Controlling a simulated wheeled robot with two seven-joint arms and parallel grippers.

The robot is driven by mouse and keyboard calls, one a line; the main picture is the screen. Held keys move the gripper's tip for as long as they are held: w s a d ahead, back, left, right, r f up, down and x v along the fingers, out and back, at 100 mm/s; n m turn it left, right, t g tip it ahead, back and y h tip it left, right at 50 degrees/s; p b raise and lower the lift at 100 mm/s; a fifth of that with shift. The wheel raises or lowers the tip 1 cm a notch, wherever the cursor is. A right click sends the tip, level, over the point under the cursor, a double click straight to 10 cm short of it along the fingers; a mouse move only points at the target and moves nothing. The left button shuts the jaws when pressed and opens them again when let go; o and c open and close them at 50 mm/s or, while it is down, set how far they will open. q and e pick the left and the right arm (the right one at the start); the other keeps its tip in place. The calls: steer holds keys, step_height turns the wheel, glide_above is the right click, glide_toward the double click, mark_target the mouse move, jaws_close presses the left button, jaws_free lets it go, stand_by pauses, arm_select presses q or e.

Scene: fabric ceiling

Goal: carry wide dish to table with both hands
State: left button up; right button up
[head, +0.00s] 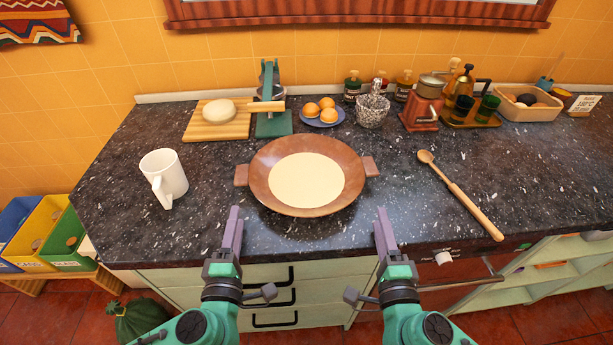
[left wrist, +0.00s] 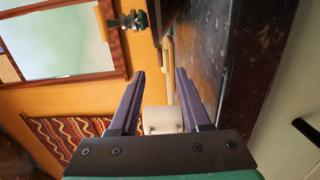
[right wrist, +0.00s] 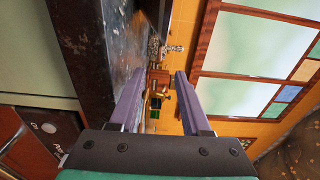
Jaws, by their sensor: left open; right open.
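The wide dish (head: 262,190) is a round brown wooden bowl with a pale cream inside and a block handle on its left and right. It sits flat on the dark speckled counter in the head view. My left gripper (head: 234,212) is open and empty, in front of the dish's left part. My right gripper (head: 382,212) is open and empty, in front of the dish's right handle. Neither touches the dish. The open jaws of my left gripper (left wrist: 158,78) and my right gripper (right wrist: 160,82) show in the wrist views, with no dish between them. No separate table is seen.
A white mug (head: 164,177) stands left of the dish. A wooden spoon (head: 461,194) lies to the right. Behind are a cutting board (head: 218,128), a green press (head: 272,124), a plate of oranges (head: 320,113) and a red grinder (head: 422,108). Drawers (head: 270,292) are below the counter.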

mark_target(249, 165)
arm_select(q)
steer(key=w, duration=1.4)
steer(key=shift+w+a, duration=0.2)
steer(key=shift+w, duration=0.1)
arm_select(e)
steer(key=w, duration=1.4)
steer(key=shift+w+a, duration=0.25)
steer(key=shift+w, duration=0.05)
arm_select(q)
steer(key=shift+s, duration=0.1)
arm_select(e)
steer(key=shift+s, duration=0.1)
arm_select(q)
jaws_close()
arm_select(e)
jaws_close()
